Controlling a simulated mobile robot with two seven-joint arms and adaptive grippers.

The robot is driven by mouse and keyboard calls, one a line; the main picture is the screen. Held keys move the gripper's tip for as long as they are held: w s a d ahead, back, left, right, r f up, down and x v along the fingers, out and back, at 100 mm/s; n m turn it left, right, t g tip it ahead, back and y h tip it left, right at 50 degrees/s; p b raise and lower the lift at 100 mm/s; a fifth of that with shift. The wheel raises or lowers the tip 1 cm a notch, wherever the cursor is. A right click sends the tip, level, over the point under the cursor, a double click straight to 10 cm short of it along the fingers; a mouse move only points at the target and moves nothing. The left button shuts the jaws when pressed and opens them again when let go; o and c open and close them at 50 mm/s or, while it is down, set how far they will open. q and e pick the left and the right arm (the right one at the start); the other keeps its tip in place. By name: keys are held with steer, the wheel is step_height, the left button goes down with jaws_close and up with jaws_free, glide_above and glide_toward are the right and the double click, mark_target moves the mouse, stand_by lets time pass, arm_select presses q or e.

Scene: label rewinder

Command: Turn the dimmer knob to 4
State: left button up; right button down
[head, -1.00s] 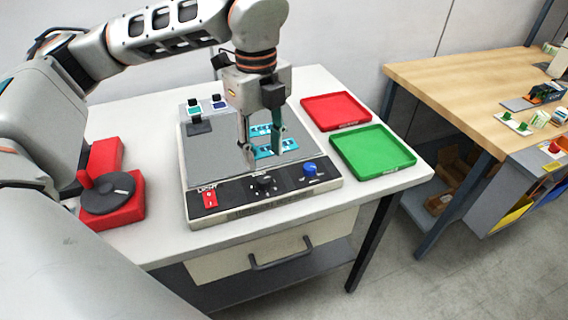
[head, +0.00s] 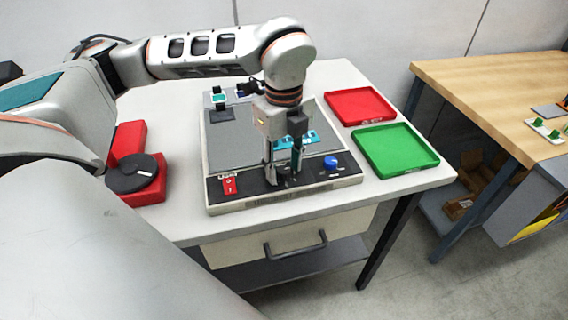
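A light box (head: 222,150) with a grey top stands on the white table, with a black control panel along its front. On the panel are a red switch (head: 229,186) at the left, a black knob (head: 283,180) in the middle and a blue knob (head: 331,162) at the right. The black knob appears to be the dimmer; its pointer and scale cannot be read. My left gripper (head: 283,178) points down over it, fingers apart, one on each side. Contact with the knob cannot be made out. My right gripper is not in view.
A red tray (head: 360,104) and a green tray (head: 394,150) lie to the right. A red device with a black disc (head: 132,174) stands at the left. Teal pieces (head: 308,137) lie on the box top behind the gripper. A drawer handle (head: 295,245) is below the tabletop.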

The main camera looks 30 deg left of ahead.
arm_select(q)
jaws_close()
